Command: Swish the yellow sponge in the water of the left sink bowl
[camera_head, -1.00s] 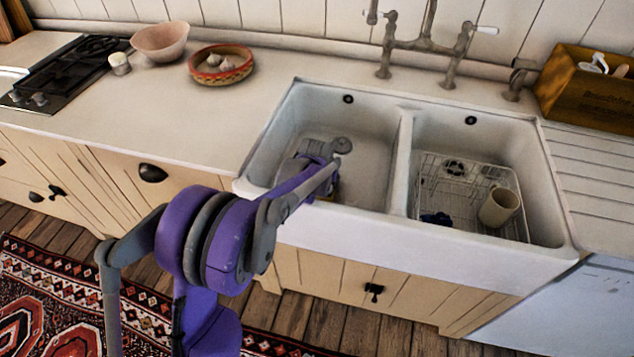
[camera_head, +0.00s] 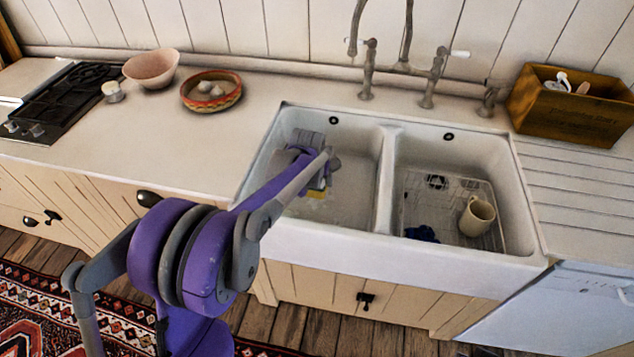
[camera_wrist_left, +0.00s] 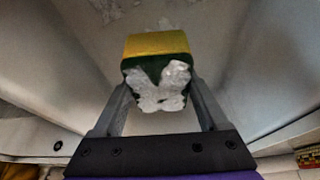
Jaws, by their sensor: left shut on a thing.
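The left sink bowl (camera_head: 350,197) is white. My left arm reaches over its front rim, and my left gripper (camera_head: 318,186) is low inside it, mostly hidden by my own arm. The water surface is hard to make out; I cannot tell how deep the sponge sits. My right gripper is not in view.
A divider (camera_head: 386,180) separates the right bowl, which holds a wire rack (camera_head: 450,215), a beige mug (camera_head: 477,216) and a dark blue item (camera_head: 421,233). The tap (camera_head: 405,65) stands behind. A wooden box (camera_head: 570,105) is at right, a patterned bowl (camera_head: 211,91) at left.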

